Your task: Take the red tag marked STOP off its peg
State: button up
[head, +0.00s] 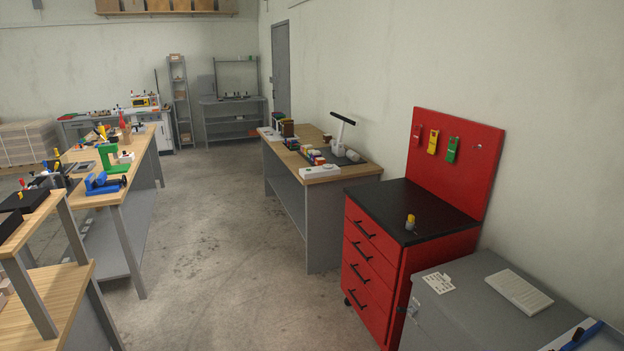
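A red pegboard panel (460,170) stands upright at the back of a red drawer cabinet on the right. Three tags hang on it in a row. The leftmost is a small red tag (417,135), hard to tell from the red panel behind it. A yellow tag (433,142) hangs in the middle and a green tag (452,150) on the right. A bare peg or hole (478,147) shows right of the green tag. Lettering on the tags is too small to read. My gripper is not in view.
The cabinet (371,266) has a black top (412,205) with a small yellow-capped item (410,222) on it. A grey cabinet (470,310) is at the near right. A cluttered wooden workbench (338,175) stands behind. The floor (230,240) left of the red cabinet is clear.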

aim_at(415, 142)
jog(key=i, duration=1.9)
